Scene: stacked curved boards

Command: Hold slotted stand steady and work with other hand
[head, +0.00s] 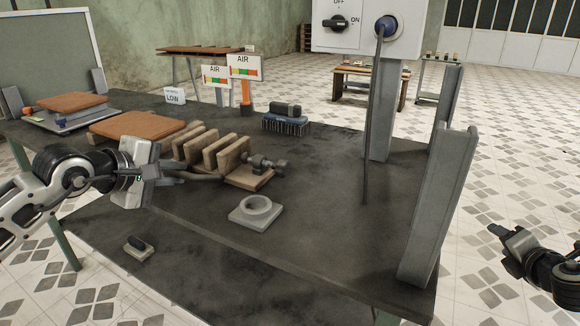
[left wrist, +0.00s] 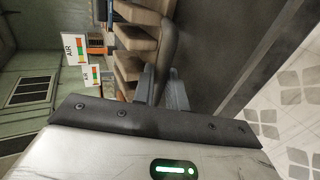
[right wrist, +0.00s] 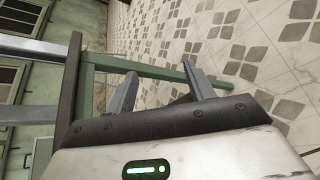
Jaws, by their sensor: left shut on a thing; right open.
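The slotted stand (head: 228,151), with several upright wooden blocks and gaps between them, is on the dark table. It also shows in the left wrist view (left wrist: 136,38). My left gripper (head: 183,176) is at the stand's near left side. Its fingers (left wrist: 160,88) are shut on the stand's long dark front edge (left wrist: 169,40); the exact contact is partly hidden. The slots look empty. A brown curved board (head: 135,124) lies left of the stand, and another (head: 72,101) lies on a grey base farther left. My right gripper (head: 492,230) is open and empty, off the table's right side, above the floor.
A grey ring block (head: 257,211) sits in front of the stand. A dark clamp-like part (head: 266,163) is at its right end. A blue brush (head: 285,124) stands behind. Grey uprights (head: 437,205) and a switch box (head: 365,25) rise at the right. The table's front right is bare.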

